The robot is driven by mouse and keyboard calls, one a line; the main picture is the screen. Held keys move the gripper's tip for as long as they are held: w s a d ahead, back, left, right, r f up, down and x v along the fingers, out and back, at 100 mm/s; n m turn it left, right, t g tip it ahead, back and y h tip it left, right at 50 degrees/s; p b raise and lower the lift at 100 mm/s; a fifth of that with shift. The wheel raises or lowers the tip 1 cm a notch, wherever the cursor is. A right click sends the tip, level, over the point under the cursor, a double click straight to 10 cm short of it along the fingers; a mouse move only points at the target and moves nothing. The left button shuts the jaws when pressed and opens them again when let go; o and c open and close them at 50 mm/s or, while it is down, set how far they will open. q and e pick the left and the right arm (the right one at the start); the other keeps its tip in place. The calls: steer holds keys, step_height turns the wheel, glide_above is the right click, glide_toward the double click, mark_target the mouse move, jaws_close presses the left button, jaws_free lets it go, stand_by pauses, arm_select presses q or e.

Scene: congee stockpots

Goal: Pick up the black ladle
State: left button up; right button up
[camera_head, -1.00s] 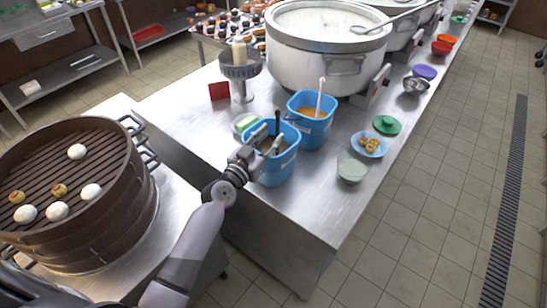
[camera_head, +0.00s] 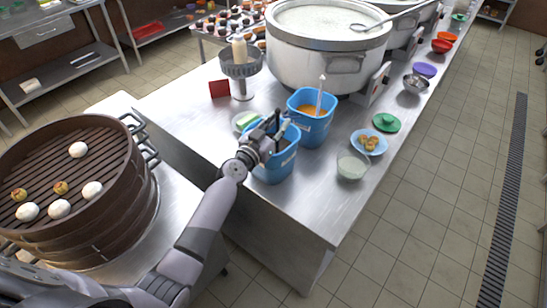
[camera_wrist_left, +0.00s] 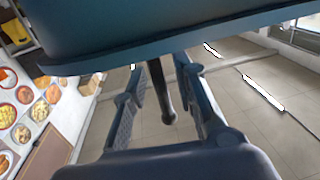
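The black ladle stands in the nearer blue container (camera_head: 275,165), on the metal counter. Its bowl is hidden. In the left wrist view the ladle's dark handle (camera_wrist_left: 158,88) with a rounded tip shows between the two fingers, with gaps visible on both sides. My left gripper (camera_head: 274,134) is over the near-left rim of that container; its open fingers also show in the left wrist view (camera_wrist_left: 165,105). In the head view the gripper covers much of the handle. My right gripper is out of view.
A second blue container (camera_head: 314,132) with orange liquid and a pale-handled utensil stands close behind. A green-and-white item (camera_head: 246,121) lies left of the gripper. A glass bowl (camera_head: 352,165) and blue plate (camera_head: 369,142) are to the right. A bamboo steamer (camera_head: 75,185) is at left.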

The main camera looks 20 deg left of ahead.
arm_select(q)
jaws_close()
stand_by(0.6)
steer(key=shift+r+p, duration=0.3)
steer(key=shift+r, duration=0.2)
step_height(320, 180, up, 9)
steer(key=p, duration=0.3)
steer(key=shift+p, duration=0.3)
step_height(320, 180, up, 11)
steer(key=shift+r, duration=0.1)
